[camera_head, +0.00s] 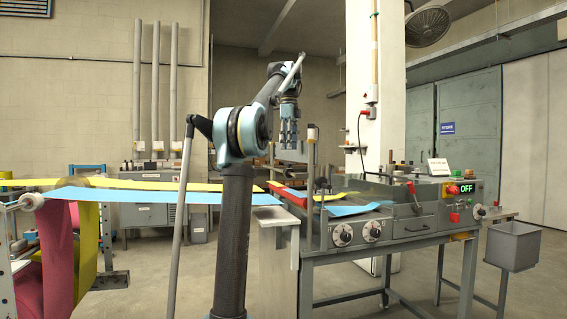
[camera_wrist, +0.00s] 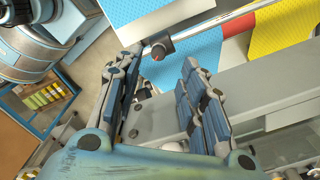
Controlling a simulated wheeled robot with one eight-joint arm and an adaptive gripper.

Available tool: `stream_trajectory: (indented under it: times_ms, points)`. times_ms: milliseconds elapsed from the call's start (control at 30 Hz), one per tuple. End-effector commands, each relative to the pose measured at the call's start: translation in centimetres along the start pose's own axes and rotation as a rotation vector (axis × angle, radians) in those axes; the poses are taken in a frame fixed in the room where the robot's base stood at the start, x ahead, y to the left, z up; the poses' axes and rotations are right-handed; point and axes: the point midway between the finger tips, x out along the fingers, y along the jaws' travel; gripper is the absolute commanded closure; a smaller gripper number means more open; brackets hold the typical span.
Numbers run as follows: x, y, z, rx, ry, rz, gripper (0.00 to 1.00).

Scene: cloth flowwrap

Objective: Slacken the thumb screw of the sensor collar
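My gripper (camera_head: 289,142) hangs fingers-down above the left end of the machine, near a thin upright post (camera_head: 311,185). In the wrist view its two jointed fingers (camera_wrist: 162,72) are apart with nothing between them. A small dark collar-like piece with a round knob (camera_wrist: 158,47) sits at the near end of a steel rod, just beyond the fingertips and apart from them. It looks like the sensor collar and its thumb screw, but I cannot be sure. In the head view a small pale and dark fitting (camera_head: 312,133) sits atop the post, right of my gripper.
Blue film (camera_head: 262,199) and yellow and red film run from the rolls at left to the machine (camera_head: 400,225). The machine's display reads OFF (camera_head: 466,188). A grey bin (camera_head: 513,247) hangs at its right end. In the wrist view, a grey beam (camera_wrist: 260,95) passes beyond the right finger.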

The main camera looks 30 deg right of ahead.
Motion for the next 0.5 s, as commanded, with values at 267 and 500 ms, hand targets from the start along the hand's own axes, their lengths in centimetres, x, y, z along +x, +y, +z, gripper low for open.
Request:
stream_trajectory:
  times_ms: [267,500]
  points:
    - [3.8,-0.1,-0.6,0.008,0.0,0.0,0.62]
    - [6.1,-0.3,-0.9,0.012,0.0,0.0,0.62]
